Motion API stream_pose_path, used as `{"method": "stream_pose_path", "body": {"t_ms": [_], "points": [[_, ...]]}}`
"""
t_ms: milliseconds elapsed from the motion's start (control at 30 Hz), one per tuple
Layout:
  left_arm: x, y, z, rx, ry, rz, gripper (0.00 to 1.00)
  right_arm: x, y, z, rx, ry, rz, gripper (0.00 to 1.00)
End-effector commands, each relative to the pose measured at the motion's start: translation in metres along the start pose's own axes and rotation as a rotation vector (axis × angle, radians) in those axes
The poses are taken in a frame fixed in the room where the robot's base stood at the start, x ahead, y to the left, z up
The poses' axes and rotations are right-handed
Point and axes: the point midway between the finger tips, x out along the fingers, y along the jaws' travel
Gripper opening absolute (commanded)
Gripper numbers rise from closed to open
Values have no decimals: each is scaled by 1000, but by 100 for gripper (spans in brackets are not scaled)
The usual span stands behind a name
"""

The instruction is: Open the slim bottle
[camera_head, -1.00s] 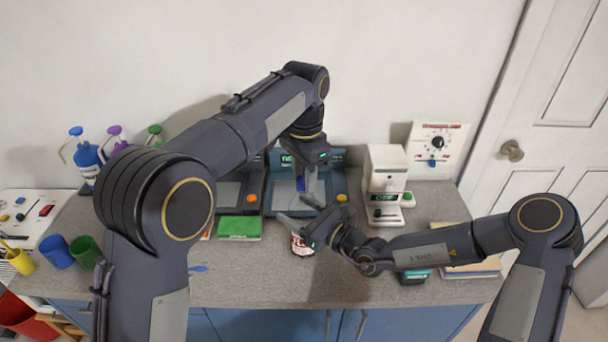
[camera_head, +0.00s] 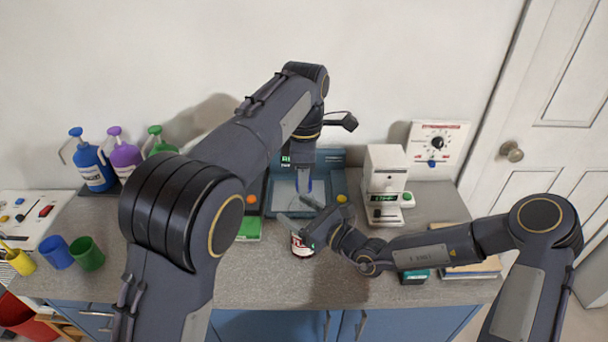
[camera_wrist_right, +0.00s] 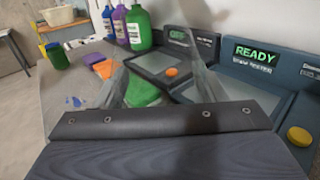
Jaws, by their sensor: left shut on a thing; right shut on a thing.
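A small container with a red and white label (camera_head: 302,246) shows just below my right gripper in the head view; its upper part is hidden, and I take it as the slim bottle. My right gripper (camera_head: 297,211) reaches in from the right and is shut on what seems to be this bottle. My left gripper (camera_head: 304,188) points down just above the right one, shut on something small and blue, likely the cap. Whether cap and bottle are apart is hidden. In the right wrist view the fingers of my right gripper (camera_wrist_right: 150,90) show blurred and see-through.
Blue, purple and green bottles (camera_head: 125,158) stand at the back left. Devices with screens (camera_head: 330,158) stand behind the grippers, a white machine (camera_head: 387,172) to their right. Blue and green cups (camera_head: 88,254) are at left. The front counter (camera_head: 255,275) is clear.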

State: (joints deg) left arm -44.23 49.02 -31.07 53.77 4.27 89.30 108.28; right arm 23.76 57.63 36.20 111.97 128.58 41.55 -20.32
Motion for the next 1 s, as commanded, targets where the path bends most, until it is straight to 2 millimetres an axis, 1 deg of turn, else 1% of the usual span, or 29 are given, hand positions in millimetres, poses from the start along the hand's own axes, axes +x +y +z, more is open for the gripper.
{"method": "stream_pose_path", "body": {"t_ms": [67,667,1000], "points": [[0,0,0,-52,0,1,3,0,0,0,0,-1,1,1],[0,0,0,-47,0,1,3,0,0,0,0,0,0,1],[-10,1,0,-46,0,1,3,0,0,0,0,0,0,1]]}}
